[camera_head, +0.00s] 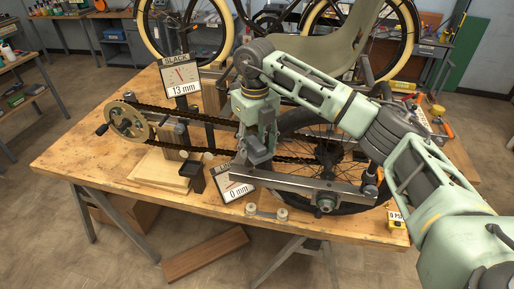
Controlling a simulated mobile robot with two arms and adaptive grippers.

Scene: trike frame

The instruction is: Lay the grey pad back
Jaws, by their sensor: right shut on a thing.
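My right arm comes in from the right, and its gripper (257,158) points down over the middle of the workbench, beside the chain. It is shut on a small dark grey piece, which looks like the grey pad (258,147); the fingers partly hide it. The chain (190,113) runs from the chainring (129,122) at the left to the rear wheel (330,150) at the right. A gauge sign reading 13 mm (180,78) stands behind the chain, and one reading 0 mm (232,185) stands in front. My left gripper is not in view.
A metal bar (300,184) runs along the front to the wheel hub. A wooden block (160,168) lies below the chain. The bench's left front (85,165) is bare. Tools lie at the right.

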